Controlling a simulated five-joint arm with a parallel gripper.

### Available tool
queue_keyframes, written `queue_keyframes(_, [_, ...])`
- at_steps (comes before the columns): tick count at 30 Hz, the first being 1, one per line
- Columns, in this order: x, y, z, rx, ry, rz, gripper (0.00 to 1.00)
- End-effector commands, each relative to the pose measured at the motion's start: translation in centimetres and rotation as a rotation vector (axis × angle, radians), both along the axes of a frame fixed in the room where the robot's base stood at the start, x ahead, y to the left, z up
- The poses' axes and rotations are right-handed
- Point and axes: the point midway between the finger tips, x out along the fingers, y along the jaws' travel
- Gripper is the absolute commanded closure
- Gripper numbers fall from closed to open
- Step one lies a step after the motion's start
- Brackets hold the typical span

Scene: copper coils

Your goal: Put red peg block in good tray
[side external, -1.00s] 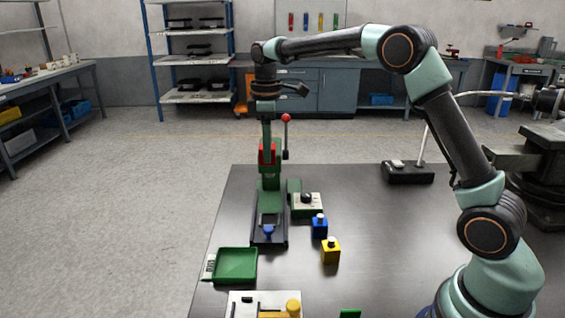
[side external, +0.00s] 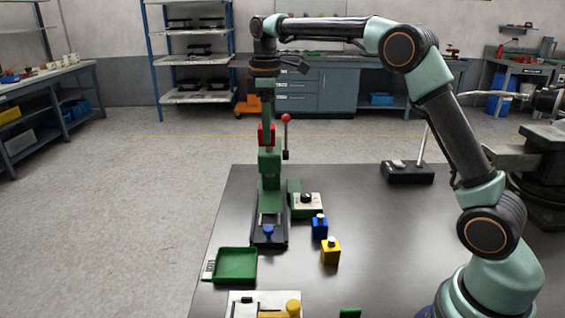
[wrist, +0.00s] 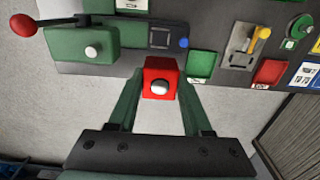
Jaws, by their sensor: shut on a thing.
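The red peg block (side external: 266,135), with a pale round peg on top, is held between the two green fingers of my gripper (side external: 267,128). In the wrist view the red peg block (wrist: 152,66) sits between the fingertips of my gripper (wrist: 160,82). In the side view it is high above the table, in line with the green press. A green tray (side external: 235,265) lies at the table's front left and looks empty. It also shows in the wrist view (wrist: 201,66), right of the block. I cannot read its label.
The green press (side external: 270,165) has a red-ball lever (side external: 286,119) beside my gripper in the picture. A blue peg block (side external: 320,226) and a yellow peg block (side external: 331,251) stand on the table. A red tray (wrist: 270,72) lies beyond the fixture with a yellow handle (wrist: 259,36).

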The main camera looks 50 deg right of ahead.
Motion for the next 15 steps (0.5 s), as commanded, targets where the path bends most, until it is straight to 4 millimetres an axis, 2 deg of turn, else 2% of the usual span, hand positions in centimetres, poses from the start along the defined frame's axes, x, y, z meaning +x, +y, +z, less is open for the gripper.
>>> queue_keyframes(4, [0.0,0.3,-0.3,0.0,0.0,0.001,1.0])
queue_keyframes(7, [0.0,1.5,-1.5,0.0,0.003,0.003,1.0])
queue_keyframes(11, [-0.1,4.6,-4.5,-0.001,0.006,0.007,1.0])
queue_keyframes(15, [-1.1,8.7,-8.6,-0.001,0.006,0.008,1.0])
